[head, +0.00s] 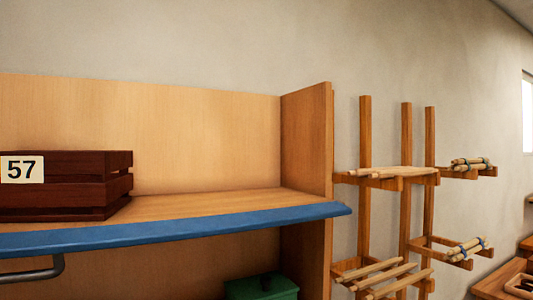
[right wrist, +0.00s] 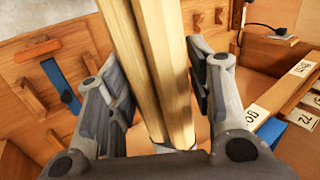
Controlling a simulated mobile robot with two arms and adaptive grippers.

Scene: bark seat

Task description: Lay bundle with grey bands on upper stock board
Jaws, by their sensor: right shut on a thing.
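My right gripper (right wrist: 158,92) is shut on a bundle of pale wooden sticks (right wrist: 150,50) in the right wrist view. The sticks stand lengthwise between the two fingers. A grey band (right wrist: 174,148) shows at the bundle's near end, partly hidden by the gripper body. Its far end runs out of the picture. In the head view, a wooden board with a blue front edge (head: 230,211) spans the left and middle. Its right part is bare. Neither gripper shows in the head view.
A dark red crate marked 57 (head: 75,182) stands at the board's left. An upright side panel (head: 308,140) closes its right end. Beyond it, a wooden rack (head: 406,205) holds sticks and banded bundles (head: 467,163). A green box (head: 262,286) sits below the board.

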